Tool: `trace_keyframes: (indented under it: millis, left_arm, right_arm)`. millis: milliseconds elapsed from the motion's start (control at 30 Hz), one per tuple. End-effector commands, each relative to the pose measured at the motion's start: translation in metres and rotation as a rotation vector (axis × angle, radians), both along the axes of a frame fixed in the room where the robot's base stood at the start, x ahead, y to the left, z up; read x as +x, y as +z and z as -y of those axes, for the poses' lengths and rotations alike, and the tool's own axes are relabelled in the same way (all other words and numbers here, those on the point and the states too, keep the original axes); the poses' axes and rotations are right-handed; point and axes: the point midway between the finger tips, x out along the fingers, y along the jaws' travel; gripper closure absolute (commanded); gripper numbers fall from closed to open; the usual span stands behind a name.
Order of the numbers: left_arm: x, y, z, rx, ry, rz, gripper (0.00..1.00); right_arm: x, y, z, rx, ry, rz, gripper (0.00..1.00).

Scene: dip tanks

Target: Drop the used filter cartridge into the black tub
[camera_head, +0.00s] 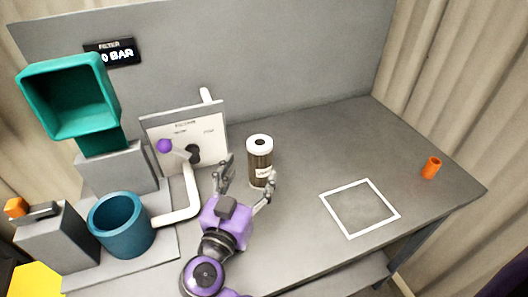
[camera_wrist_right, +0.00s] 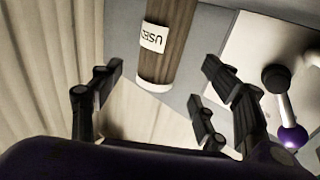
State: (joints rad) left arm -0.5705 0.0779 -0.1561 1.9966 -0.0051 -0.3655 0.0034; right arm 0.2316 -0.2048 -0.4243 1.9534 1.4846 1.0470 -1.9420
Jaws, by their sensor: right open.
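The used filter cartridge (camera_head: 260,150) is a brown pleated cylinder with white end caps, standing upright on the grey bench. Its white label reads USED in the right wrist view, where the cartridge (camera_wrist_right: 167,55) shows beyond the fingertips. My right gripper (camera_head: 248,172) is open and empty, its fingers spread toward the cartridge on its near side. In the right wrist view the gripper (camera_wrist_right: 158,80) has nothing between its fingers. I cannot make out a black tub for certain. My left gripper is not in view.
A white panel (camera_head: 217,127) with a purple-knobbed lever stands left of the cartridge. A blue cylindrical vessel (camera_head: 122,222), a white pipe (camera_head: 187,205) and a teal open box (camera_head: 70,100) stand further left. A white square outline (camera_head: 359,208) and orange cup (camera_head: 431,167) lie right; bench between is clear.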

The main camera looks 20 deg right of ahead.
Motion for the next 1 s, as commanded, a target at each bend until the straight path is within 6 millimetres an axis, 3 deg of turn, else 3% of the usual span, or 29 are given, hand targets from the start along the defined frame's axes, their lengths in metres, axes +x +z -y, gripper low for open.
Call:
trace_keyframes:
  millis: [633, 933, 1000]
  left_arm:
    - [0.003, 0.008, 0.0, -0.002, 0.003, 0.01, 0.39]
    - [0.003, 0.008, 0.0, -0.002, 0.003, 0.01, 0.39]
    - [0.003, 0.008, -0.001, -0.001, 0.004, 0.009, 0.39]
  right_arm:
    - [0.058, -0.002, 0.045, -0.003, -0.002, -0.007, 0.31]
    - [0.062, -0.003, 0.048, -0.001, -0.003, -0.008, 0.31]
    - [0.062, -0.003, 0.048, -0.001, -0.003, -0.008, 0.4]
